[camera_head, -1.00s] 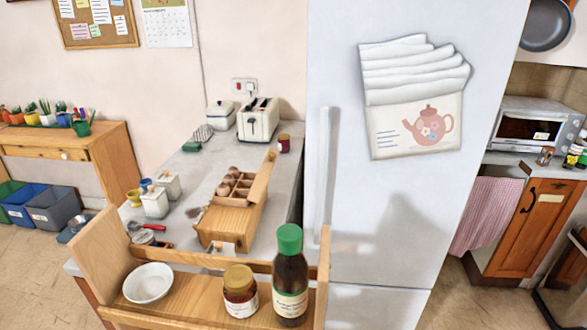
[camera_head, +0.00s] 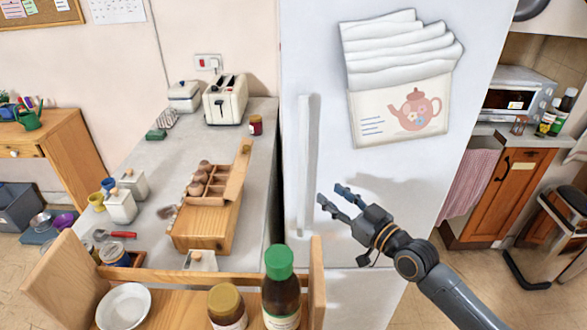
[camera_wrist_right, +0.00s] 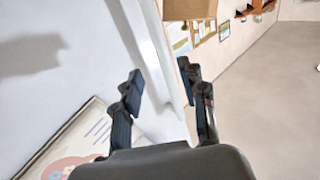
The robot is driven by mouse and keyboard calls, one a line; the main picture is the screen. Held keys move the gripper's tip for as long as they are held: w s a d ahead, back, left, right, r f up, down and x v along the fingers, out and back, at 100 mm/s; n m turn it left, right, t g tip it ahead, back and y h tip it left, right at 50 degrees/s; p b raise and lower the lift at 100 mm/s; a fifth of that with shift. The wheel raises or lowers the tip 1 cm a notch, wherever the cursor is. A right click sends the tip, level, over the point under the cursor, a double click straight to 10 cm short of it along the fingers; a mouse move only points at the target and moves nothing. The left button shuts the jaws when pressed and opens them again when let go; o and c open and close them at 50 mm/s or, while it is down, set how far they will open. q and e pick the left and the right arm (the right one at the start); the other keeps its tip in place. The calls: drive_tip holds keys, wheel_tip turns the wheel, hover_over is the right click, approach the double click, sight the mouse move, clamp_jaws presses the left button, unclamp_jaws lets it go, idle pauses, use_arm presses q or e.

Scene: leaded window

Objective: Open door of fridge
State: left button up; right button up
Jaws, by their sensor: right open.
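The white fridge (camera_head: 385,200) stands upright in the middle of the head view, its door shut. Its long vertical handle (camera_head: 307,165) runs along the door's left edge. My right gripper (camera_head: 335,198) is open and empty in front of the door, just right of the handle's lower half. In the right wrist view the open fingers (camera_wrist_right: 160,85) point toward the handle (camera_wrist_right: 150,50), which shows between them. I cannot tell whether they touch it. My left gripper is not in view.
A wooden tray (camera_head: 165,308) with a white bowl (camera_head: 124,306), a brown jar (camera_head: 227,306) and a green-capped bottle (camera_head: 281,290) stands in front, below the handle. A worktop (camera_head: 255,150) with a toaster (camera_head: 226,98) and an egg box (camera_head: 212,185) lies left of the fridge.

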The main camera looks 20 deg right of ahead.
sight(301, 173)
drive_tip(key=p+x, duration=0.2)
drive_tip(key=x, duration=1)
drive_tip(key=shift+w+a, duration=0.1)
drive_tip(key=shift+w, duration=0.1)
clamp_jaws()
